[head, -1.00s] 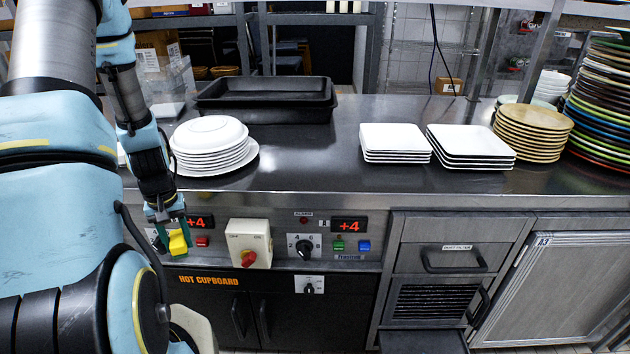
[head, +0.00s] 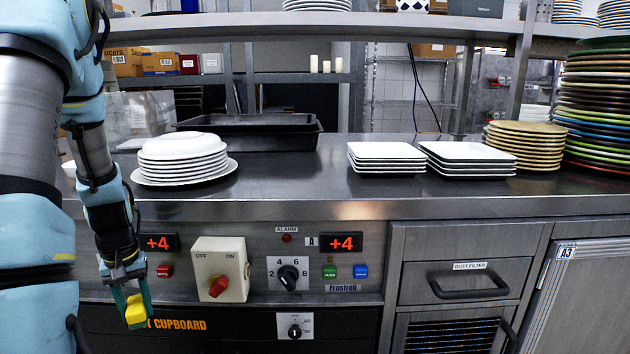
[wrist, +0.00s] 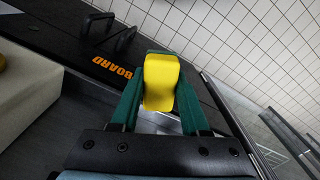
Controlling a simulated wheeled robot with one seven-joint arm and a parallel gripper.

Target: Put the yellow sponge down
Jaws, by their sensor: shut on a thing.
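The yellow sponge (head: 135,311) is held between the green fingers of my gripper (head: 133,300), in front of the hot cupboard's panel at the lower left of the head view. In the wrist view the sponge (wrist: 160,80) sits between the two fingers of my gripper (wrist: 160,92), which is shut on it. The gripper points downward, below the level of the steel counter (head: 300,208). Nothing is seen touching the sponge from below.
The counter holds stacked white round plates (head: 184,158), a black tray (head: 250,133), two stacks of square white plates (head: 386,158) and wooden-coloured plates (head: 525,146). The counter's middle is clear. A control box with a red knob (head: 219,270) juts out right of the gripper.

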